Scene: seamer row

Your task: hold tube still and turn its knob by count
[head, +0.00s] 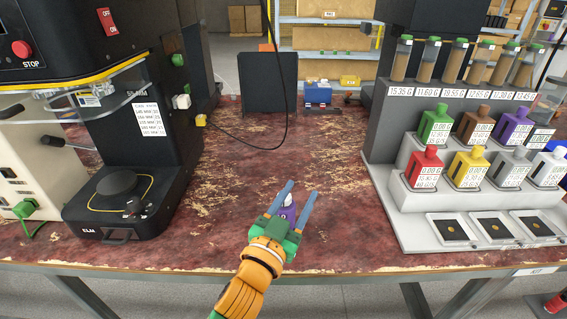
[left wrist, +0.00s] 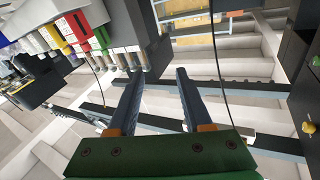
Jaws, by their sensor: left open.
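My left gripper (head: 291,202) reaches up over the front of the table with its two fingers spread and empty. They also show apart in the left wrist view (left wrist: 158,75), with nothing between them. Several clear tubes (head: 428,62) with green tops and brown contents stand in a row on the grey rack at the right, well away from the gripper. Small knobs on the tubes are too small to make out. A purple item with a white top (head: 289,207) shows behind the fingers, partly hidden. My right gripper is not in view.
The grey stepped rack (head: 377,125) holds colored bottles, such as a red bottle (head: 425,167) and a yellow bottle (head: 467,169), with labels. A black seamer machine (head: 118,205) stands at the left. A black cable hangs over the back. The worn red table (head: 225,175) is mostly clear between them.

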